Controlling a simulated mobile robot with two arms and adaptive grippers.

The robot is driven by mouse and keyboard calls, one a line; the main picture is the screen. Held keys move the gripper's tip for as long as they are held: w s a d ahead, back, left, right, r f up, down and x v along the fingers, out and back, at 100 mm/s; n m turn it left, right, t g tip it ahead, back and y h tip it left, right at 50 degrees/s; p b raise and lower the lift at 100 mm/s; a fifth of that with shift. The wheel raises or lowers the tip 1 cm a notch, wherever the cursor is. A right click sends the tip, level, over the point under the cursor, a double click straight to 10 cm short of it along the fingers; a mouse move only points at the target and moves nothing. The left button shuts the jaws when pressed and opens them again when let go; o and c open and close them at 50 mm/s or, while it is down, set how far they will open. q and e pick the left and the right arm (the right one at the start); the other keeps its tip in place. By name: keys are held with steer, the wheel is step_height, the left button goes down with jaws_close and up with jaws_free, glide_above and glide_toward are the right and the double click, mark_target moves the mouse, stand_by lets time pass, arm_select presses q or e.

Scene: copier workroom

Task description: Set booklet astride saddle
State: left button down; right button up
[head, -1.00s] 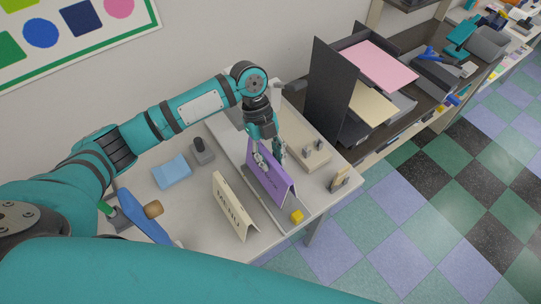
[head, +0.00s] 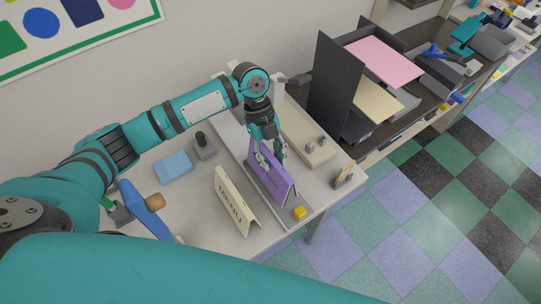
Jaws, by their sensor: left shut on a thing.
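The purple booklet (head: 268,180) is folded like a tent, with its fold up, on the right part of the table. My left gripper (head: 270,158) comes down from above and is shut on the booklet's upper part near the far end. The booklet stands over a long pale strip or base (head: 272,212), which may be the saddle; the booklet hides what is under it. I cannot tell whether the booklet rests on it or hangs just above. My right gripper is not in view.
A cream menu tent card (head: 235,203) stands left of the booklet. A yellow cube (head: 300,213) lies near the front edge. Blue pads (head: 172,167) lie left.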

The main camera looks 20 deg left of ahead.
arm_select(q)
steer(key=shift+s+d+f, duration=0.1)
steer(key=shift+s+f, duration=0.05)
steer(key=shift+f, duration=0.25)
steer(key=shift+f+b, duration=0.35)
steer(key=c, duration=1)
jaws_free()
steer(key=shift+r, duration=0.1)
